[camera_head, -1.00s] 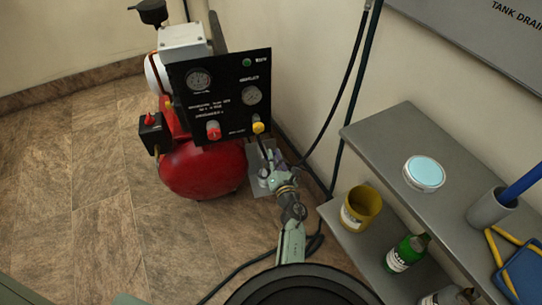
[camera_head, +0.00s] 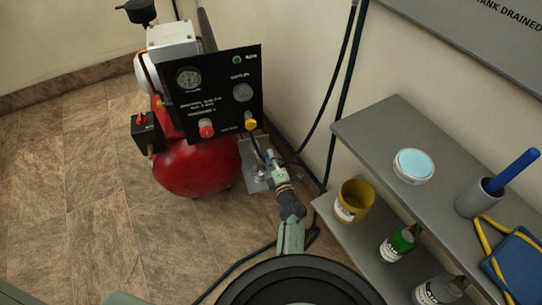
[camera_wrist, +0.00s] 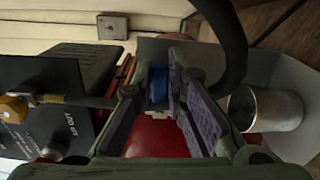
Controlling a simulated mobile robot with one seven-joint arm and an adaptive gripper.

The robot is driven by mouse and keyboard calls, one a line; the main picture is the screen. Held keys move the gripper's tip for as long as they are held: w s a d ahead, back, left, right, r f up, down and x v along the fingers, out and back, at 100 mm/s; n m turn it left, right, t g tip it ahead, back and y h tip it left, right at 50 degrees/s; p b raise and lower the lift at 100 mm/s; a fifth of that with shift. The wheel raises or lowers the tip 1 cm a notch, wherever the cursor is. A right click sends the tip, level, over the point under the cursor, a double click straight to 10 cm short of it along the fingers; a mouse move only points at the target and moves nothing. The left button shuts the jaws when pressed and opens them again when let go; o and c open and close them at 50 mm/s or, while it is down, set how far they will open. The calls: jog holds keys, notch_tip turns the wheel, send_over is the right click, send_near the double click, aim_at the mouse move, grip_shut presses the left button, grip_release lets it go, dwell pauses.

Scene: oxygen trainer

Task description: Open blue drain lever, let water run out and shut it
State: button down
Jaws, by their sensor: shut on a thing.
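The blue drain lever (camera_wrist: 158,86) shows between my fingertips in the wrist view, with the red tank (camera_wrist: 155,135) close behind it. My gripper (camera_wrist: 161,80) is shut on the lever; its pads hide part of it. In the head view my gripper (camera_head: 272,160) is low at the right side of the red tank (camera_head: 198,167), beneath the black gauge panel (camera_head: 215,105). The lever cannot be made out there. A metal cup (camera_wrist: 268,108) stands beside my gripper in the wrist view. No running water can be made out.
A grey shelf unit (camera_head: 372,125) stands on the right, with a yellow mug (camera_head: 353,201), a green bottle (camera_head: 398,243) and a blue-topped round tub (camera_head: 413,165). Dark hoses (camera_head: 328,110) hang along the wall. The tiled floor (camera_head: 95,200) to the left is clear.

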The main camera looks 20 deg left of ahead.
jog(key=shift+f+m, duration=0.1)
jog(key=shift+m, duration=0.4)
jog(key=c, duration=1.6)
grip_release()
jog(key=shift+f, duration=0.1)
notch_tip(320, 180, up, 10)
